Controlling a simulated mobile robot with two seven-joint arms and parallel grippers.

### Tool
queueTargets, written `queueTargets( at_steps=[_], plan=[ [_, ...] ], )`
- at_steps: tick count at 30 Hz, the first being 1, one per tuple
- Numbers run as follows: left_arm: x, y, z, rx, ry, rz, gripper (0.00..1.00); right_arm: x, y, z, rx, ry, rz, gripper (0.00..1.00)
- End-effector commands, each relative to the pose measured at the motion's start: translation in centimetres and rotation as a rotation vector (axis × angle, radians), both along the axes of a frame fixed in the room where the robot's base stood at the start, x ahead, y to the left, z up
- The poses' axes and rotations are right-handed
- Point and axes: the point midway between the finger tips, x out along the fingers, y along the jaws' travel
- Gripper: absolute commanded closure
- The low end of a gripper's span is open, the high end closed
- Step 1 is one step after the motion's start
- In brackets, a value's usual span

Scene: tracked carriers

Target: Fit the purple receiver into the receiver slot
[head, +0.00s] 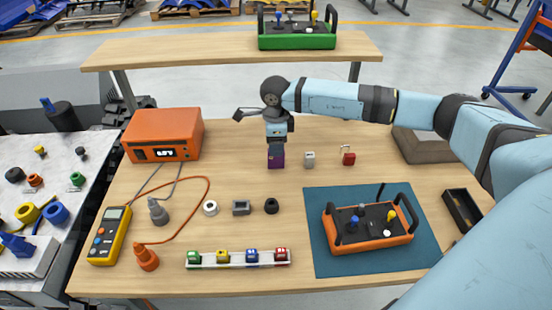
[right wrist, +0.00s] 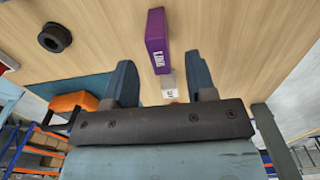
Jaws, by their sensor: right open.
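The purple receiver (head: 276,161) stands on the wooden table, left of a grey-white block and a red one. My right gripper (head: 276,146) points down directly over it and hides its upper part. In the right wrist view the purple receiver (right wrist: 156,40), with white lettering, shows ahead of the gap between my open fingers (right wrist: 161,75). I cannot tell whether they touch it. The orange carrier (head: 372,241) lies on the teal mat, with a black top panel, sticks and side handles. I cannot make out the receiver slot on it. My left gripper is not in view.
Close right stand the grey-white block (head: 309,160) and the red block (head: 348,159). In front are a white ring (head: 210,208), a grey block (head: 241,208) and a black ring (head: 271,206). A black tray (head: 462,211) lies right of the teal mat (head: 327,262).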

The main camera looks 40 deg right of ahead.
Motion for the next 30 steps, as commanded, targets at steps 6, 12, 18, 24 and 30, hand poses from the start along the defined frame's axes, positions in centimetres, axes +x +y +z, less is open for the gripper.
queueTargets(
  at_steps=[6,12,18,24,30],
  plan=[
    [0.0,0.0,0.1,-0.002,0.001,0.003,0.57,-0.2,0.0,-3.1,0.001,0.003,0.000,0.49],
    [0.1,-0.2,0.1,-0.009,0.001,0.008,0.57,-0.1,0.0,-4.8,0.001,0.000,0.000,0.49],
    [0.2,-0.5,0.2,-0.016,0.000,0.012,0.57,-0.1,0.0,-4.8,0.001,0.000,0.000,0.60],
    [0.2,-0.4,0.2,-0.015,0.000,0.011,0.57,-0.1,0.0,-4.8,0.001,0.000,0.000,1.00],
    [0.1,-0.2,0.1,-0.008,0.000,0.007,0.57,-0.1,0.0,-4.7,0.001,0.000,0.000,1.00]
  ],
)
